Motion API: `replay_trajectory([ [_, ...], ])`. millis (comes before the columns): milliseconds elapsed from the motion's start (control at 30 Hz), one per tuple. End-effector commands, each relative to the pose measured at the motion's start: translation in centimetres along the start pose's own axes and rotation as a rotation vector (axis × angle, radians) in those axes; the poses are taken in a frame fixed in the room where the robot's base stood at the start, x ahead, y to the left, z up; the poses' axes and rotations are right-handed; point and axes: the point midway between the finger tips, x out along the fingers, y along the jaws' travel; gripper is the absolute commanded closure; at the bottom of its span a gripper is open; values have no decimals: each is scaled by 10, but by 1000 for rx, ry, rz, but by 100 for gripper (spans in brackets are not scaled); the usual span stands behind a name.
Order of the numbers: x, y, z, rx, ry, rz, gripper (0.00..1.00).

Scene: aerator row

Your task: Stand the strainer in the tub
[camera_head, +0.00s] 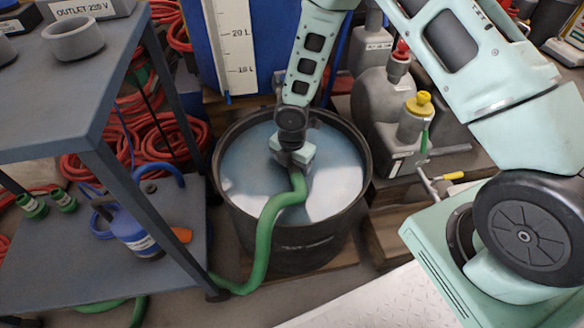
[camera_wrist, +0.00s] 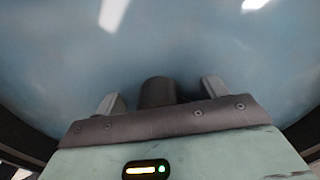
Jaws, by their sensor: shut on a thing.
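The tub (camera_head: 300,238) is a round black drum filled with bluish water, in the middle of the head view. My gripper (camera_head: 292,160) is over the water, inside the tub's rim. The green hose (camera_head: 265,230) runs from my gripper over the near rim down to the floor. In the wrist view a dark cylinder, seemingly the strainer (camera_wrist: 157,93), sits between the two fingers of my gripper (camera_wrist: 163,97), with water beyond it. My gripper is shut on it. The strainer's lower end is hidden, and I cannot tell whether it touches the water or the bottom.
A grey cart (camera_head: 60,110) stands at left, with a blue pump-like canister (camera_head: 135,230) on its lower shelf. A blue tank with a white scale (camera_head: 236,45) stands behind the tub. Grey equipment with a yellow-capped bottle (camera_head: 416,120) is at right. Red hoses lie behind the cart.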

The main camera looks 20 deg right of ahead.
Motion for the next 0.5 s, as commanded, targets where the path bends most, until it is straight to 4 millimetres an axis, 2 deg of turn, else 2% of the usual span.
replay_trajectory([
  [33, 12, 0, 0, 0, 0, 1, 62],
  [500, 63, 0, 0, -1, 0, 0, 62],
])
